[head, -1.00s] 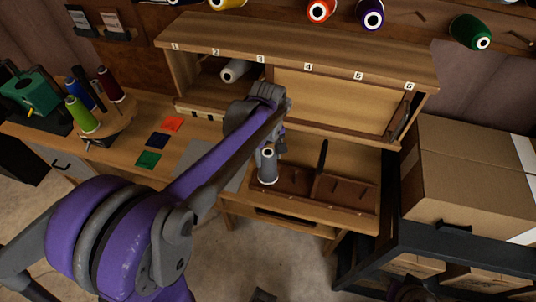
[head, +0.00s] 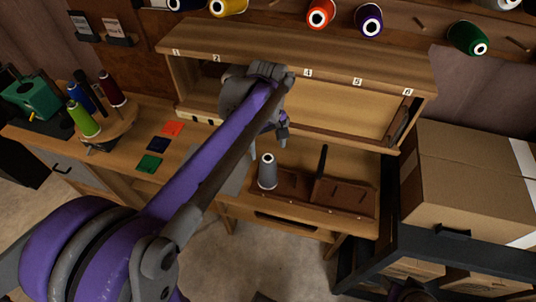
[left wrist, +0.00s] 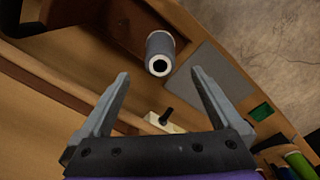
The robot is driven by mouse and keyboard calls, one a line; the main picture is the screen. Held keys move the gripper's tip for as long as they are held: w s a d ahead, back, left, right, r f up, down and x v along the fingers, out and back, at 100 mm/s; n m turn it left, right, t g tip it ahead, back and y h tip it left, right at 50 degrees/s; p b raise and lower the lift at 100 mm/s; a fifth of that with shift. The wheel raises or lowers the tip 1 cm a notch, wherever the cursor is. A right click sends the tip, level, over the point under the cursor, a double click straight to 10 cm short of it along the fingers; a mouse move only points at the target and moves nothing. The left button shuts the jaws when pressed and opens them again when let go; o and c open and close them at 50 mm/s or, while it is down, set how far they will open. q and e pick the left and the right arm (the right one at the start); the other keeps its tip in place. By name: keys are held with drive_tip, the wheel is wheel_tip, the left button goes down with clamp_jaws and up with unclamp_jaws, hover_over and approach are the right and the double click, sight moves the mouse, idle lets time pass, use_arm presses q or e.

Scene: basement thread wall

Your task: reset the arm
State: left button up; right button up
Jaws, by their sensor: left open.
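My left arm reaches in from the left of the head view. Its left gripper (head: 283,135) hangs above the desk, in front of the numbered cabinet, partly hidden by the wrist. In the left wrist view the left gripper (left wrist: 160,73) is open, with its fingers wide apart and nothing held. A grey thread spool (head: 267,172) stands upright at the left end of the brown tray (head: 345,194), below and apart from the gripper. The spool also shows beyond the fingertips in the left wrist view (left wrist: 159,48). I see no right gripper.
The cabinet (head: 335,100) with numbered bays stands behind the gripper. Coloured spools hang on the wall above it. A stand with spools (head: 105,128) and coloured swatches (head: 160,145) are on the left of the desk. A cardboard box (head: 465,185) sits on the right rack.

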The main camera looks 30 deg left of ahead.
use_arm(q)
drive_tip(key=shift+r, duration=2)
drive_tip(key=s+d+f+m+t+p, duration=0.1)
drive_tip(key=s+d+f+m+t, duration=0.1)
drive_tip(key=s, duration=0.5)
drive_tip(key=s+d+f+m+t, duration=0.3)
drive_tip(key=s+d+f+m, duration=0.1)
drive_tip(key=s+f+m, duration=0.3)
drive_tip(key=shift+s+d+m+p, duration=0.4)
drive_tip(key=shift+s+m, duration=0.3)
drive_tip(key=shift+m, duration=0.5)
drive_tip(key=shift+f, duration=0.1)
